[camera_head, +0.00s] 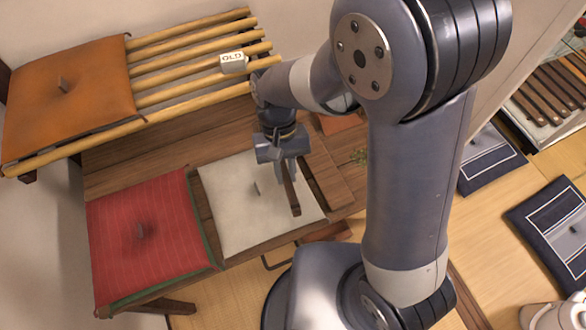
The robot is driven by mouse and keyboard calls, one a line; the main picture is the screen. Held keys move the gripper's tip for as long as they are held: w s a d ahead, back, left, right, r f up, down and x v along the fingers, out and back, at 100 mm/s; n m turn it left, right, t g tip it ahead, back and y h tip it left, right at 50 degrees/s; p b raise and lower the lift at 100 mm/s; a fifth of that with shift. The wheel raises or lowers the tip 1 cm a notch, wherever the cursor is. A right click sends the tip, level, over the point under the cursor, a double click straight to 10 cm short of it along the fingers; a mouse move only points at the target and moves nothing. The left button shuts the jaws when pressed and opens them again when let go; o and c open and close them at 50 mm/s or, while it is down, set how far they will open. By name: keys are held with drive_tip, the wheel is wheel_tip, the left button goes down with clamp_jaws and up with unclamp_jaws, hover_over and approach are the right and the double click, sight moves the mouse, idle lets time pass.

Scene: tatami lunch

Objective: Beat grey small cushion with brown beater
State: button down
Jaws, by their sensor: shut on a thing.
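The pale grey small cushion (232,212) lies on the wooden bench, with a small tuft at its middle. My gripper (284,170) is over the cushion's right side, pointing down. It is shut on the brown beater (293,198), a dark narrow piece that slants down over the right part of the cushion. I cannot tell whether the beater's lower end touches the cushion. The gripper and wrist hide the beater's upper part.
A red striped cushion (165,240) lies left of the grey one. An orange cushion (65,100) and a small block marked OLD (233,63) are on the bamboo rack (185,47) behind. Navy cushions (489,158) lie on the mats at right.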

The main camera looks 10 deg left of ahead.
drive_tip(key=shift+s, duration=0.1)
wheel_tip(320, 180, down, 9)
drive_tip(key=b, duration=0.6)
drive_tip(key=shift+r, duration=0.15)
wheel_tip(320, 180, up, 9)
drive_tip(key=p, duration=0.7)
drive_tip(key=shift+r, duration=0.15)
wheel_tip(320, 180, down, 10)
drive_tip(key=b, duration=0.7)
drive_tip(key=shift+r, duration=0.15)
wheel_tip(320, 180, up, 10)
drive_tip(key=p, duration=0.8)
drive_tip(key=shift+f, duration=0.3)
